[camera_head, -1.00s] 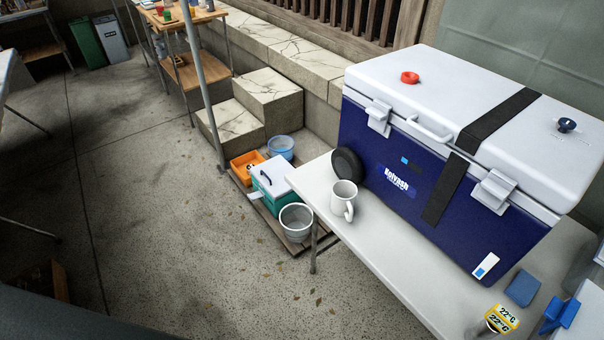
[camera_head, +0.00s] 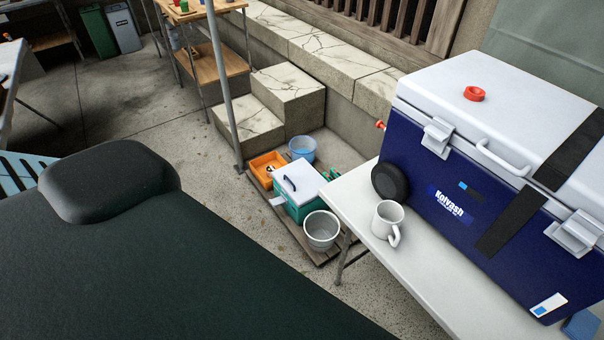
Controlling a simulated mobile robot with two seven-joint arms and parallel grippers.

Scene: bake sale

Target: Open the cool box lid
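The large cool box (camera_head: 440,190) is dark blue with a white lid (camera_head: 500,90), and it stands on a white table at the right. The lid is shut. Two white latches on its front edge, a left latch (camera_head: 437,137) and a right latch (camera_head: 577,234), look fastened. A black strap (camera_head: 578,150) runs over the lid and down the front. A white handle (camera_head: 503,158) sits between the latches, and a red cap (camera_head: 474,93) is on top. The right end of the box is cut off. Neither of my grippers is in view.
A white mug (camera_head: 388,222) stands on the white table (camera_head: 440,290) before the box. A small teal box (camera_head: 300,195), an orange crate (camera_head: 266,168) and buckets sit on a floor pallet. A large dark surface (camera_head: 170,270) fills the lower left; I cannot tell what it is.

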